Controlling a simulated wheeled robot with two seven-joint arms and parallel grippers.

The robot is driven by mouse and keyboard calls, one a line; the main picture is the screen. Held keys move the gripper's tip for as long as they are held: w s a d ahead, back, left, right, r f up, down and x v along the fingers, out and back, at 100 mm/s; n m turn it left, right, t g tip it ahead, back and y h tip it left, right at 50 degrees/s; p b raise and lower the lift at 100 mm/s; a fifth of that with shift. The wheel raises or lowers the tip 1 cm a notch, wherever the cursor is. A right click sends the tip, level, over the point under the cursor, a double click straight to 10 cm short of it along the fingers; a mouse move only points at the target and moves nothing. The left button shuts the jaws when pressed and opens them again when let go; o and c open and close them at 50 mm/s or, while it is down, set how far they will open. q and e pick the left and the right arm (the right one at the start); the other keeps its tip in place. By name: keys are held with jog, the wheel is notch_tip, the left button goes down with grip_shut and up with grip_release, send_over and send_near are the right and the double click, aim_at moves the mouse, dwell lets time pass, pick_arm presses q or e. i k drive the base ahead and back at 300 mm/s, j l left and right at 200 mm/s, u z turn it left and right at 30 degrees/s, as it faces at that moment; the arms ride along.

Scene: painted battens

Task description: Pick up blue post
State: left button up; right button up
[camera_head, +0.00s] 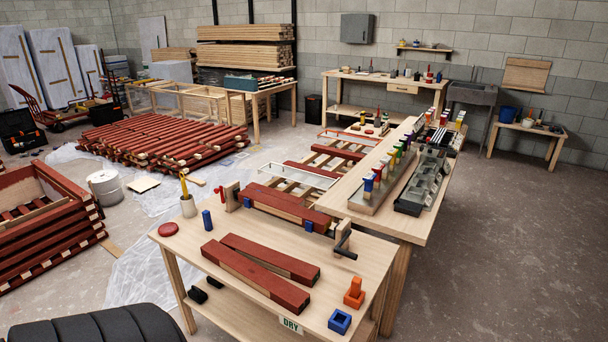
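A small blue post (207,219) stands upright on the near wooden table (185,245), towards its left side. It is just right of a pale cup (188,206) holding a yellow-handled tool. A blue square holder (340,321) with an open top sits at the table's near right corner. Beside it, an orange post (355,286) stands in an orange base. Neither of my grippers is in view, and nothing touches the blue post.
Two red-painted battens (255,275) lie right of the blue post. Behind them a red batten (285,204) rests in a clamp fixture. A red round lid (168,229) lies to the left. Coloured-topped pieces stand on a tray (380,198) on the bench behind.

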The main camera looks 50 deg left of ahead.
aim_at(206, 218)
jog(key=u, duration=2.15)
